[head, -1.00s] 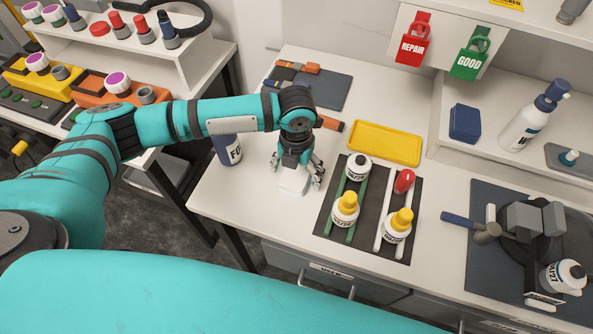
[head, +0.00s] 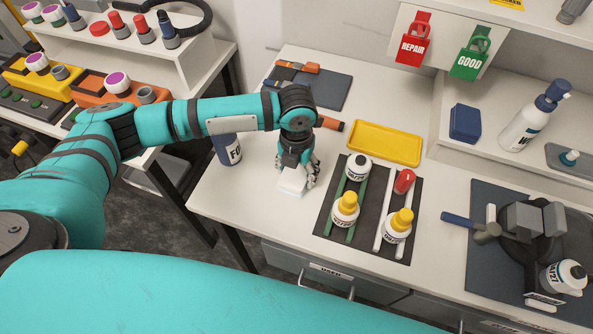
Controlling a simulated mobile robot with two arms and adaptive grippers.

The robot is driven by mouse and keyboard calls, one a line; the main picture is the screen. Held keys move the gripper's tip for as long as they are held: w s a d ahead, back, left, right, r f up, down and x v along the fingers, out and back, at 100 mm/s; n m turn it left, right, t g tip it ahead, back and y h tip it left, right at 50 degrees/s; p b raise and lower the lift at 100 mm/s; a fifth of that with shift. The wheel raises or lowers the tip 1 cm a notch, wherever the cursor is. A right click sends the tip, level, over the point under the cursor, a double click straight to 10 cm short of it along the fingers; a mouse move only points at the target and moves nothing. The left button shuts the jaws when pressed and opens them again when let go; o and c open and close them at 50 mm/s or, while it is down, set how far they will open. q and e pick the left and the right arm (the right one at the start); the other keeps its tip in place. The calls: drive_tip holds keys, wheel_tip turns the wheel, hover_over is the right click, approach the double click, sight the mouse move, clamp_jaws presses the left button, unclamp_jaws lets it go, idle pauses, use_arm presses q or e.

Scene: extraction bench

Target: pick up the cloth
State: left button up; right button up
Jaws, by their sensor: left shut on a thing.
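The cloth (head: 291,184) is a small white piece on the white bench top, left of the dark bottle mat. My left gripper (head: 297,176) points down over it and is shut on it. The gripper and wrist hide part of the cloth. I cannot tell whether the cloth still touches the bench. My right gripper is not in view.
A dark mat (head: 322,222) with several small bottles stands close to the right of the gripper. A dark blue bottle (head: 228,150) stands to the left. A yellow tray (head: 385,143) lies behind the mat. The bench's front left is clear.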

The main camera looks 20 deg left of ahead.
use_arm(q)
drive_tip(key=shift+r, duration=0.6)
wheel_tip(320, 180, up, 2)
drive_tip(key=shift+r+b, duration=0.1)
drive_tip(key=shift+b, duration=0.6)
drive_tip(key=s+r+b, duration=0.1)
drive_tip(key=s+b, duration=0.2)
drive_tip(key=s, duration=1.3)
drive_tip(key=shift+r, duration=0.25)
drive_tip(key=shift+a, duration=0.1)
drive_tip(key=o, duration=0.5)
drive_tip(key=c, duration=0.4)
drive_tip(key=shift+o, duration=0.2)
